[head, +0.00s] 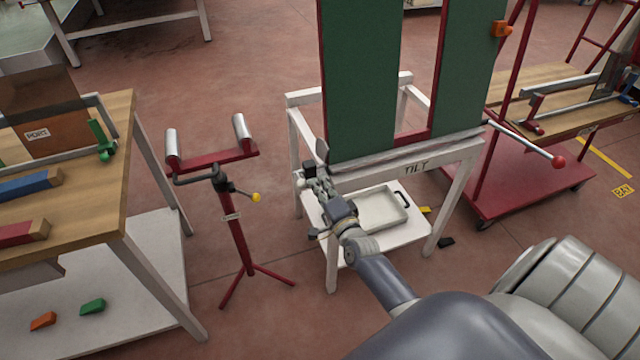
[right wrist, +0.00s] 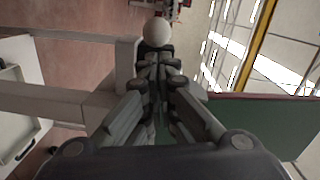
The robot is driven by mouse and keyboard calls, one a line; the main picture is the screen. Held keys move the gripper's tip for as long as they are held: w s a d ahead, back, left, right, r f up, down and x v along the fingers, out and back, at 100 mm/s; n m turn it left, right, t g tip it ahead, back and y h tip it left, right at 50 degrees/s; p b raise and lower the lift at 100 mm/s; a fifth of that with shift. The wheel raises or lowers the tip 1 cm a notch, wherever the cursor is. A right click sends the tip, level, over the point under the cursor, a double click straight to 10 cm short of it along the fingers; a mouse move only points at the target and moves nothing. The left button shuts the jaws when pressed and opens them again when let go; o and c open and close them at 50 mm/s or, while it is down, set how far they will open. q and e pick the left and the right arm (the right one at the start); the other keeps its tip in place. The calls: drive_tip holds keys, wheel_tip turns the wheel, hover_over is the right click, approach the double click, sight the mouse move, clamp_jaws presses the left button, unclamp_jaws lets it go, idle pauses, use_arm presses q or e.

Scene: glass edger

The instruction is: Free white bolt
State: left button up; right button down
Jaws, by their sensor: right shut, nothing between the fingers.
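A white ball-shaped knob (head: 299,178), which may be the end of the white bolt, shows at the left upright of the white stand labelled TILT (head: 462,153). In the right wrist view the white knob (right wrist: 157,31) lies straight ahead, just beyond my fingertips. My right gripper (head: 309,172) is at the stand's left side, close by the knob. Its fingers (right wrist: 157,56) are shut with nothing between them. I cannot tell whether the fingertips touch the knob. Any shaft behind the knob is hidden. My left gripper is not in view.
Green panels (head: 360,85) stand upright on the stand, with a white tray (head: 368,212) on its lower shelf. A red roller stand (head: 236,225) is left of my right arm, beside a wooden workbench (head: 105,185). A red cart (head: 535,185) stands at right.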

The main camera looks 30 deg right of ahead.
sight(304, 184)
idle(0.3)
drive_tip(key=a, duration=0.3)
drive_tip(key=shift+w+a+p, duration=0.1)
drive_tip(key=shift+w+p, duration=0.3)
drive_tip(key=shift+w+a, duration=0.1)
drive_tip(key=shift+a, duration=0.25)
drive_tip(key=shift+d, duration=0.1)
